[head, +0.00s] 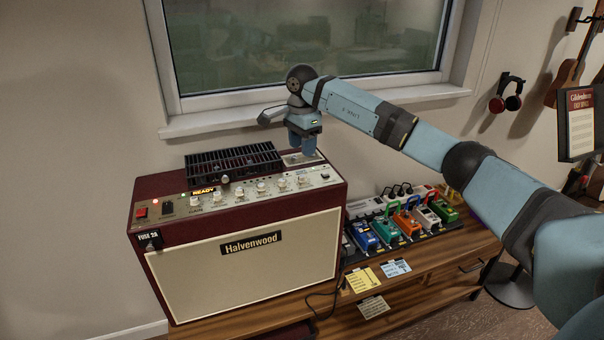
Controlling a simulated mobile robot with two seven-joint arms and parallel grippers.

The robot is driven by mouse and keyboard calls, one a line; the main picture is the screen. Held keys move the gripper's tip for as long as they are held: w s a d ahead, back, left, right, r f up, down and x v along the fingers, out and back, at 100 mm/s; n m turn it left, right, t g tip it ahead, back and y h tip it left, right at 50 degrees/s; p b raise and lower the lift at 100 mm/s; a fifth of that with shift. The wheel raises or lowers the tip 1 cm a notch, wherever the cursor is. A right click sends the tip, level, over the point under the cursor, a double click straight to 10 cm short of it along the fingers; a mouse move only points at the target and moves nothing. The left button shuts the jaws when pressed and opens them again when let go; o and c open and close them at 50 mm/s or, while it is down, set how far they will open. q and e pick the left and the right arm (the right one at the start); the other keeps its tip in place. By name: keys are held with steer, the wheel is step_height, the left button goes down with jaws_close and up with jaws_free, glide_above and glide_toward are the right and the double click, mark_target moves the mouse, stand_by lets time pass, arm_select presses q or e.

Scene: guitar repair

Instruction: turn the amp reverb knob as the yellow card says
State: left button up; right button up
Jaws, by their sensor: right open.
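The amp (325,197) is dark red with a cream front labelled Halvenwood and stands on the wooden bench at the left. A row of pale knobs (261,187) runs along its control panel. The lettering is too small to tell which is the reverb knob, and pointer positions cannot be read. The yellow card (362,280) lies at the bench's front edge, right of the amp; its text is unreadable. My right gripper (304,150) points down over the amp top's right end, behind the rightmost knobs. It is open; whether it touches anything is unclear. My left gripper is out of view.
A black vented unit (232,162) sits on the amp behind the knobs. Several coloured pedals (385,230) stand on a board to the right. The window sill (230,121) is behind.

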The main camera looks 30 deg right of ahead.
mark_target(302, 176)
step_height(302, 176, down, 9)
stand_by(0.3)
jaws_close()
